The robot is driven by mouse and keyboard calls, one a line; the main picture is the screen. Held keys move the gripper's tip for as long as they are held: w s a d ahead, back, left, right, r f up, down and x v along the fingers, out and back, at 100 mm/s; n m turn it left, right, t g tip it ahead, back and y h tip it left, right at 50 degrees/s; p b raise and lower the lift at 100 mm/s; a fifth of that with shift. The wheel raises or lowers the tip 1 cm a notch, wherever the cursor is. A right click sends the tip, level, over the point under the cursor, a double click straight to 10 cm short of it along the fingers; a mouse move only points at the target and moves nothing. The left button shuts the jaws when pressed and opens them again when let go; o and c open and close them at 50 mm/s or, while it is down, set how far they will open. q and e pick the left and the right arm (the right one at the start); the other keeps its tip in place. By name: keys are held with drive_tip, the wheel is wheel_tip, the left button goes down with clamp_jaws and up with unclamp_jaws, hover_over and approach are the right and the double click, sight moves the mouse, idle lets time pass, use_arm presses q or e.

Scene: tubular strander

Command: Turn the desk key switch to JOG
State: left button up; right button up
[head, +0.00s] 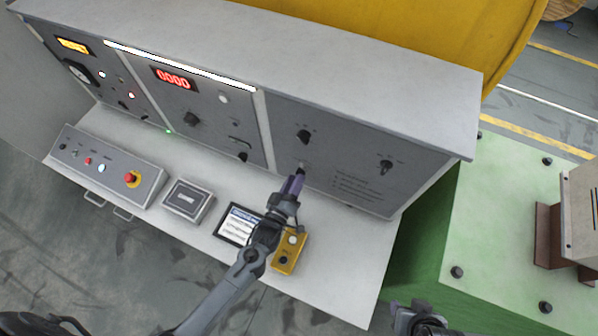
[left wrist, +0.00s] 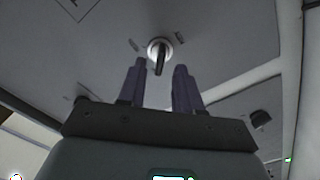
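The key switch (left wrist: 160,49) shows in the left wrist view as a round silver collar with a dark key or lever standing out of it, on the grey desk panel (head: 350,150). In the head view it is mostly hidden at the tip of my left gripper (head: 294,182). My left gripper is open, with its two purple fingers apart. In the left wrist view the key lies ahead of the gap between the fingertips; I cannot tell whether they touch it. My right gripper (head: 420,316) is low at the bottom edge of the head view, away from the desk; its opening is unclear.
Dark knobs (head: 304,136) and (head: 386,166) stand out of the same panel. On the desk shelf are a push-button box (head: 110,168) with a red mushroom button, a grey box (head: 188,200), a tablet (head: 238,224) and a yellow pendant box (head: 290,254), partly under my left arm.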

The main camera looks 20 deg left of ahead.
sight(301, 171)
use_arm(q)
drive_tip(key=shift+w+d, duration=0.15)
drive_tip(key=shift+w, duration=1.7)
clamp_jaws()
